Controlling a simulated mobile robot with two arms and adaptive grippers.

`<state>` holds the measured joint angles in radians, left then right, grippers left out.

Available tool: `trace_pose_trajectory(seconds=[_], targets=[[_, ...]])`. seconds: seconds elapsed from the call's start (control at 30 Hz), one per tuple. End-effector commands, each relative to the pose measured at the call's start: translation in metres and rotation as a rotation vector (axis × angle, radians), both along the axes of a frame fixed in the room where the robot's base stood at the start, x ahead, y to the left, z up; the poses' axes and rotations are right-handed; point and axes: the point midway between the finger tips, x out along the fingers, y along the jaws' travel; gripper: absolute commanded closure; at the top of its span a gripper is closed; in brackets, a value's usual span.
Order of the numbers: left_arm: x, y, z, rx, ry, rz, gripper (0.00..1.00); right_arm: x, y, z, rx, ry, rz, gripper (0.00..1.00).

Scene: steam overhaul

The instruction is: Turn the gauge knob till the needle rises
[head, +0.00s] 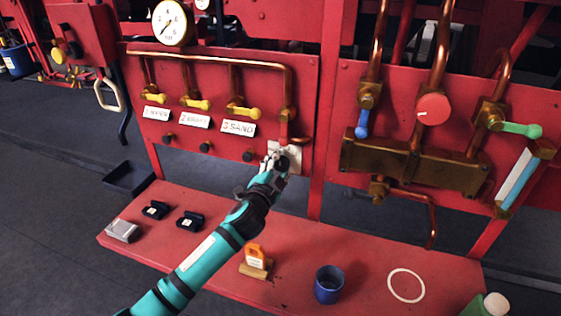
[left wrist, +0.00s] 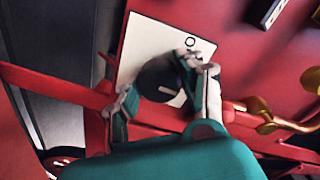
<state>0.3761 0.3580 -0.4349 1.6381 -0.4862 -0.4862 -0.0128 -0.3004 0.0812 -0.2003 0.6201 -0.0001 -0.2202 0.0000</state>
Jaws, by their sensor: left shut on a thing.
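The gauge (head: 170,22) is a round white dial at the top left of the red panel. Its dark needle points down and to the left. The gauge knob (left wrist: 160,78) is round and black with a pale pointer line, on a white plate (left wrist: 150,43) with a small ring mark. In the head view the plate (head: 291,156) shows at the panel's lower right, and my gripper hides the knob. My left gripper (head: 276,160) reaches the plate, its fingers on both sides of the knob in the left wrist view (left wrist: 163,92), shut on it. My right gripper is not in view.
Copper pipes and yellow-handled valves (head: 243,110) sit above labels left of the plate. A red round knob (head: 433,109) and blue and green levers are on the right panel.

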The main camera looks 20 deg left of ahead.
Motion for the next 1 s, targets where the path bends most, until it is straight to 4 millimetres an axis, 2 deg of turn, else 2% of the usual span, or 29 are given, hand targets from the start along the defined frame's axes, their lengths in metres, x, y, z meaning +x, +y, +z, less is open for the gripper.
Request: trace_pose_trajectory(seconds=[0.4, 1.0], targets=[[-0.0001, -0.0005, 0.0003, 0.245, -0.008, -0.001, 0.94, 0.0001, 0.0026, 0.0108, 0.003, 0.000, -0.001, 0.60], [-0.0001, -0.0005, -0.0007, 0.301, -0.010, -0.001, 0.94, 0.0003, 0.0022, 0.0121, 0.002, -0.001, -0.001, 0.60]])
